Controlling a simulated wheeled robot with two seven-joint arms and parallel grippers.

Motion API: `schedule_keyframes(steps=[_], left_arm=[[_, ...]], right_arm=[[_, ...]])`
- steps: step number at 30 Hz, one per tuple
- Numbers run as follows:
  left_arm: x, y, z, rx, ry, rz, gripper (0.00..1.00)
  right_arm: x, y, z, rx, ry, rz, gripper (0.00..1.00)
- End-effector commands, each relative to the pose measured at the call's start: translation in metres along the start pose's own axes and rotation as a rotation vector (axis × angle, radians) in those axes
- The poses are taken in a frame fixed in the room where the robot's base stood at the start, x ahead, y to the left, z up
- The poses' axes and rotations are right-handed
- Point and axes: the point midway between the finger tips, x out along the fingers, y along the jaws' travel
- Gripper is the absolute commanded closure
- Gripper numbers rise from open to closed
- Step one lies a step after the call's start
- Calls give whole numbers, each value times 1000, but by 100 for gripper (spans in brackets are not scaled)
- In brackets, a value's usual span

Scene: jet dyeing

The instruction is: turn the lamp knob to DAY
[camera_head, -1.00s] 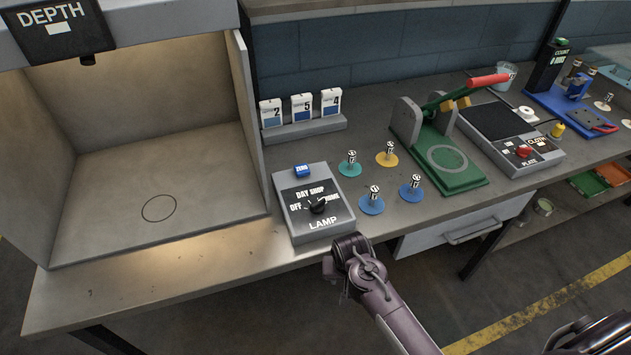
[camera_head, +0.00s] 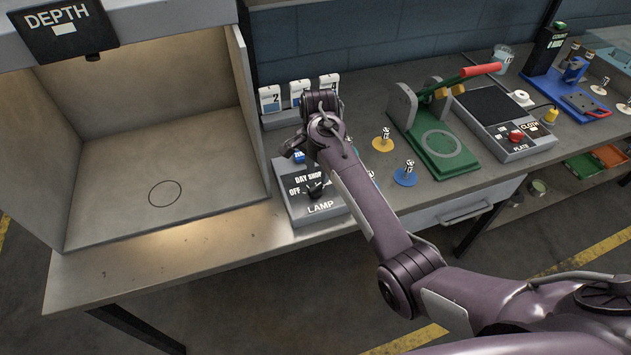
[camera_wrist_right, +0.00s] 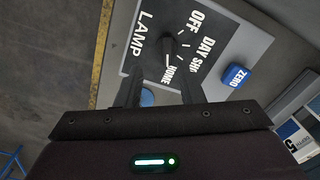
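The lamp box (camera_head: 288,205) is a grey box at the front edge of the bench, with a dark panel lettered OFF, DAY, SHOP and HOME. Its black lamp knob (camera_head: 314,191) also shows in the wrist view (camera_wrist_right: 169,48), where its pointer seems to be toward HOME. My right gripper (camera_wrist_right: 160,90) is open and empty, its two fingers spread apart near the HOME end of the panel, short of the knob. In the head view my right wrist covers the back right of the box. My left gripper is not in view.
A blue ZERO button (camera_wrist_right: 236,76) sits on the box. A booth (camera_head: 110,215) stands to the left. Numbered cards (camera_head: 270,100) are behind. Discs with small pegs, including a yellow one (camera_head: 383,143) and a blue one (camera_head: 405,178), lie to the right, near a green press (camera_head: 440,150).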

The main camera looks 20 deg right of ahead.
Motion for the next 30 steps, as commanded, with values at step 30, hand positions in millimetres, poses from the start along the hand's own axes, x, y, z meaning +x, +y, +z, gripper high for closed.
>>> schedule_keyframes(steps=[30], left_arm=[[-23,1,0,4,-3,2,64]], right_arm=[[67,-11,-3,70,-8,14,65]])
